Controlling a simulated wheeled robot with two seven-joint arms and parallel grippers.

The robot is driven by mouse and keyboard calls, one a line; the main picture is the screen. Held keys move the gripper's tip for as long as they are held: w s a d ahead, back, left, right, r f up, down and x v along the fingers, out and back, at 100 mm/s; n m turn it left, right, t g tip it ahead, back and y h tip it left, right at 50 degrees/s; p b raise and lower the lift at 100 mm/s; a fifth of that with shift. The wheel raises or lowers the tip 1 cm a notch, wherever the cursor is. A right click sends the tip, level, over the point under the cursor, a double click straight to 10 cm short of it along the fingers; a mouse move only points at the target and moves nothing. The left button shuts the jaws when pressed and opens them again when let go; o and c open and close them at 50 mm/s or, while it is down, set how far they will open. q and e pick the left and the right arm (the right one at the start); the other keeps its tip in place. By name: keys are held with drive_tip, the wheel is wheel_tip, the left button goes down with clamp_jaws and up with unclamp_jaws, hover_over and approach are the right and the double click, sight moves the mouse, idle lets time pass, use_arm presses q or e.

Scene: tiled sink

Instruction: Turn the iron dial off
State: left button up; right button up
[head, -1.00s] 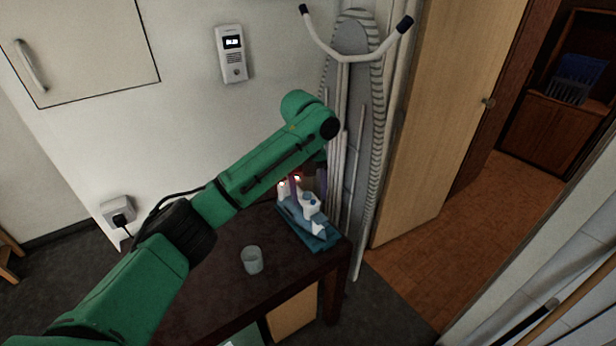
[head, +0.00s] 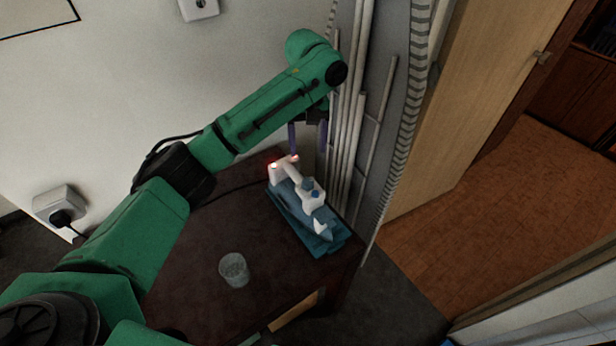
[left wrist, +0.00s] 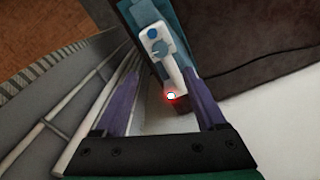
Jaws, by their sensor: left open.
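The iron (head: 296,189) is white and blue and lies on a blue-teal base (head: 320,244) on the dark table. Small red lights glow at its back end. In the left wrist view the iron (left wrist: 158,50) is seen from above, with a round blue-grey dial (left wrist: 160,49) on its white top and a lit spot at its near end. My left gripper (head: 308,138) is open, its two purple fingers just above and behind the iron's back end, apart from the dial. In the left wrist view the fingers (left wrist: 162,103) stand on either side, empty. My right gripper is out of view.
A clear glass (head: 234,270) stands on the dark table (head: 190,262), left of the iron. An ironing board (head: 375,110) leans on the wall close to the right of my left gripper. A plug in a wall socket (head: 60,205) is at left. A wooden door (head: 480,100) stands at right.

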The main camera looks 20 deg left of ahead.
sight(308, 182)
use_arm(q)
wheel_tip(308, 182, down, 12)
drive_tip(key=shift+p, duration=0.7)
drive_tip(key=shift+s, duration=0.1)
clamp_jaws()
